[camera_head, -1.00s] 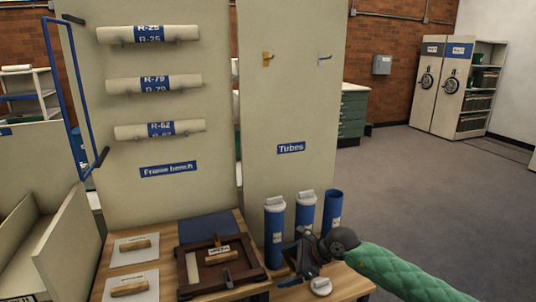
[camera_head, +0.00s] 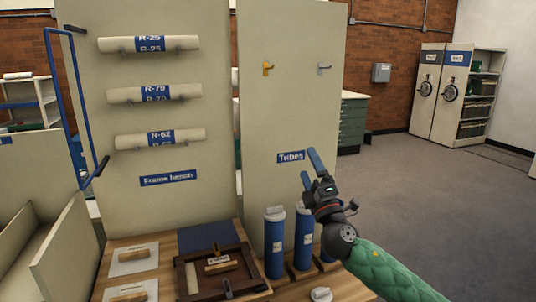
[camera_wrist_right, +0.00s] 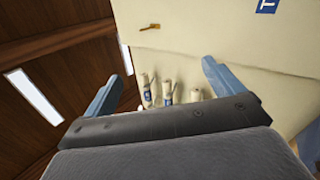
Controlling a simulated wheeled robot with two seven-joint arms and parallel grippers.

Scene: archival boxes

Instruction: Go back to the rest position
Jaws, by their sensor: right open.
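My right gripper (camera_head: 311,166) is raised in front of the Tubes panel (camera_head: 270,115), above the blue tubes. Its fingers are apart with nothing between them; they also show in the right wrist view (camera_wrist_right: 163,72). Two blue tubes with white caps, the left tube (camera_head: 274,245) and the middle tube (camera_head: 303,243), stand upright on the wooden bench (camera_head: 190,238). A third blue tube (camera_head: 327,246) is mostly hidden behind my right arm. A loose white cap (camera_head: 320,294) lies on the bench in front. My left gripper is not in view.
A dark wooden frame (camera_head: 188,279) and pale boards with wooden handles (camera_head: 133,258) lie on the bench. Rolls sit on brackets on the left panel (camera_head: 150,212). Two hooks hang on the Tubes panel. The floor (camera_head: 430,205) at right is clear.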

